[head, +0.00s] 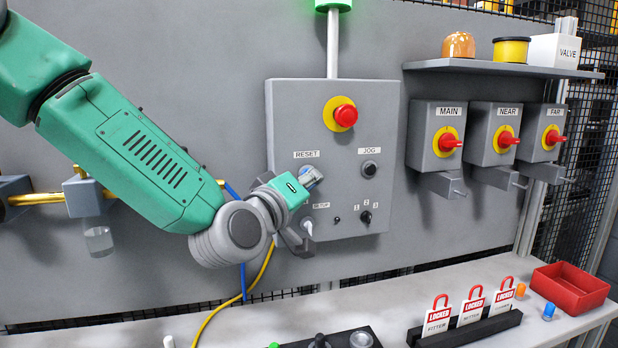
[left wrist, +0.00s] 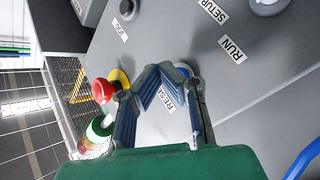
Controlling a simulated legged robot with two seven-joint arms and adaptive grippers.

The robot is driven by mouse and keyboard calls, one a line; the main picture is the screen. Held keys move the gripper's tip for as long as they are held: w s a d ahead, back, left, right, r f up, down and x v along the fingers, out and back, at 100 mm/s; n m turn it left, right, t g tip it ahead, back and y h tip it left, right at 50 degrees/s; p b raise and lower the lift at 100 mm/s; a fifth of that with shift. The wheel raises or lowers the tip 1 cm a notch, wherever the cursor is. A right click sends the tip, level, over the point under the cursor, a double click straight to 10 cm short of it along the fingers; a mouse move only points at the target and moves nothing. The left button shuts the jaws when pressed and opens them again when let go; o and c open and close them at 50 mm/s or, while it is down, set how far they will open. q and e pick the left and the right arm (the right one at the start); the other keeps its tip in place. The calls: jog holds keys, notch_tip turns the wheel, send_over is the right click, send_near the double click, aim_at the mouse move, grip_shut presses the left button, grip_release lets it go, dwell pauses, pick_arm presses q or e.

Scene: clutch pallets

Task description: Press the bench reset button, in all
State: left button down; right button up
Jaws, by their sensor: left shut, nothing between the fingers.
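The grey control box (head: 376,218) on the back panel carries a RESET label (head: 306,154). My right gripper is not in view.
A red emergency stop (head: 345,115) on yellow and a black JOG button (head: 370,168) share the box. MAIN (head: 448,141), NEAR and FAR switches are to the right. The bench below holds a rack of LOCKED tags (head: 472,306) and a red tray (head: 570,288).

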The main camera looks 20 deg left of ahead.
pick_arm(q)
jog(key=shift+s+d, duration=0.1)
jog(key=s+d, duration=0.1)
jog(key=s, duration=0.1)
jog(key=s+d, duration=0.1)
jog(key=s, duration=0.1)
jog(key=shift+d+b, duration=0.3)
jog(key=shift+d, duration=0.1)
dwell(0.8)
